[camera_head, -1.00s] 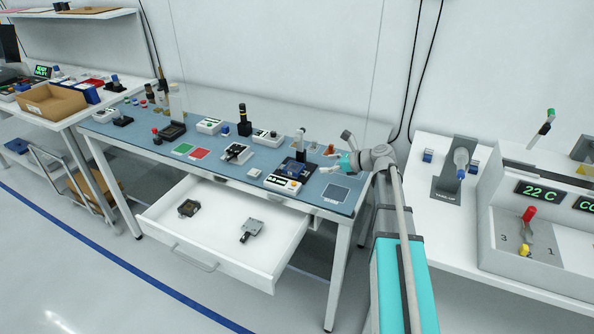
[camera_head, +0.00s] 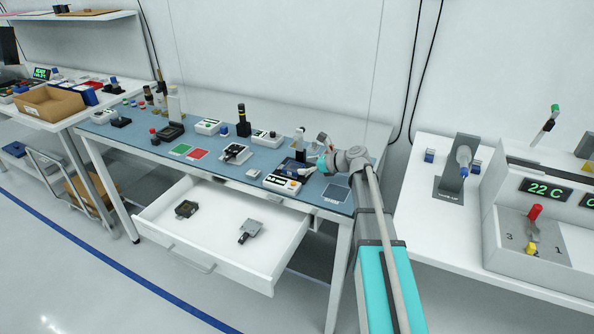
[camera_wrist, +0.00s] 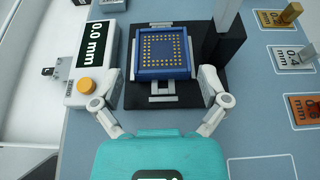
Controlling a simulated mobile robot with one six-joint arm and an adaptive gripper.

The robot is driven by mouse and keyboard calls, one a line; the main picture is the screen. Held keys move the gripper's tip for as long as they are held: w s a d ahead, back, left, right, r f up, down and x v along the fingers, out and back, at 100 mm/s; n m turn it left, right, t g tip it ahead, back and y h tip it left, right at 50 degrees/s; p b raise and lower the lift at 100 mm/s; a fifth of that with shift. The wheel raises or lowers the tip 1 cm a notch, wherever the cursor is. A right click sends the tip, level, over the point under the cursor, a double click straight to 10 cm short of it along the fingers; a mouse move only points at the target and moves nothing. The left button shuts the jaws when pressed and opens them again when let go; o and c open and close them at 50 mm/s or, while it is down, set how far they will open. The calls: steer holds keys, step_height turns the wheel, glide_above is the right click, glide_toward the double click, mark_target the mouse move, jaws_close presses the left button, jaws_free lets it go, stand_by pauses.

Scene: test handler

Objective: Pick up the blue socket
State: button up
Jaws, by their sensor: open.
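The blue socket (camera_wrist: 163,52) is a square blue frame with rows of gold contacts, seen in the wrist view on a dark stand with a black column behind. In the head view my gripper (camera_head: 309,171) is small, close to the stand.
A white gauge (camera_wrist: 93,60) reading 0.0 mm stands left of the socket. Metal gauge blocks (camera_wrist: 290,55) labelled in mm lie to the right. An open drawer (camera_head: 220,235) juts from the bench front. Bare mat (camera_wrist: 262,130) lies right of my gripper.

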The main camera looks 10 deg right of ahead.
mark_target(291, 167)
steer(key=b+x, duration=0.2)
steer(key=x, duration=0.2)
steer(key=shift+w+d+f, duration=0.1)
steer(key=shift+f, duration=0.15)
steer(key=shift+w+a+f, duration=0.1)
steer(key=shift+w+a, duration=0.2)
steer(key=shift+a, duration=0.15)
steer(key=c, duration=0.9)
